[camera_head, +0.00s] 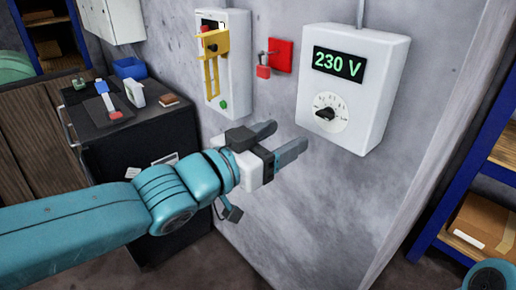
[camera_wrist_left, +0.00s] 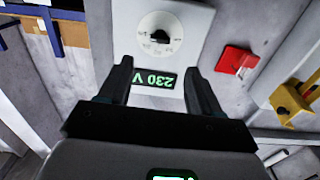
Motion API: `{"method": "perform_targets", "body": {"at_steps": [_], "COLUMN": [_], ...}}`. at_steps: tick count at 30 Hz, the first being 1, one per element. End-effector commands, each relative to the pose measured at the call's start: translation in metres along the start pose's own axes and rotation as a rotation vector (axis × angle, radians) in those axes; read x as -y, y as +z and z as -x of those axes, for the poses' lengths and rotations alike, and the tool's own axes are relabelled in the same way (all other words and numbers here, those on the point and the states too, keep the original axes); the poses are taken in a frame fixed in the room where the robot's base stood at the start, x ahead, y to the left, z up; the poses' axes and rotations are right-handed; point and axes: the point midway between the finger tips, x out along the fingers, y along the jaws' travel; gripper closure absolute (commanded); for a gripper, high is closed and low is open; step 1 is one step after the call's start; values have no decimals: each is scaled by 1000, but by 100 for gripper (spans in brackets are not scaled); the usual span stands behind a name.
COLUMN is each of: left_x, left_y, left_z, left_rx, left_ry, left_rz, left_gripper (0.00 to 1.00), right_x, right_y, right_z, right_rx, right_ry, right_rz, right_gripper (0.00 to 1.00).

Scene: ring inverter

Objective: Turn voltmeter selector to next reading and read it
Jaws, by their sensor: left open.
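The white voltmeter box (camera_head: 366,85) hangs on the grey wall. Its dark display (camera_head: 338,66) reads "230 V" in green. Below the display is a round white dial with a black selector knob (camera_head: 326,113). My left gripper (camera_head: 284,138) is open and empty, below and left of the knob, apart from it. In the left wrist view the knob (camera_wrist_left: 160,37) and the upside-down display (camera_wrist_left: 154,80) show ahead, between and beyond the two open fingers (camera_wrist_left: 158,82). My right gripper is not in view.
Left of the voltmeter are a red plate (camera_head: 281,55) with a red padlock (camera_head: 264,70) and a white switch box (camera_head: 236,60) with a yellow lever. A black cabinet (camera_head: 150,145) with small items stands at left. A blue shelf (camera_head: 450,180) stands at right.

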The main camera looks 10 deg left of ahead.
Motion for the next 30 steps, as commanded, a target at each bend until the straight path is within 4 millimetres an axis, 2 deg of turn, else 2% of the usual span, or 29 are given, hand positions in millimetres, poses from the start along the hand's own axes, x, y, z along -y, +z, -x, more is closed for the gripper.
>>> {"method": "perform_targets", "body": {"at_steps": [3,9,19,22,23,26,29,30], "left_x": [1,0,0,7,10,24,34,37], "left_y": [-2,-1,0,4,11,56,133,167], "left_z": [26,48,52,51,48,31,16,15], "left_rx": [0,0,0,14,31,135,296,363], "left_ry": [-3,-1,1,-14,-18,-29,-43,-56], "left_rz": [-1,-1,0,7,14,62,171,233], "left_gripper": [36,36,36,36,36,36,36,36], "right_x": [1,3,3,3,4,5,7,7], "right_y": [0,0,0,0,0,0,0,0], "right_z": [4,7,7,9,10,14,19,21], "right_rx": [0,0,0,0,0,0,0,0], "right_ry": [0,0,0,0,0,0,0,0], "right_rz": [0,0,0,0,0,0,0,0], "right_gripper": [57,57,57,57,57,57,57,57]}}
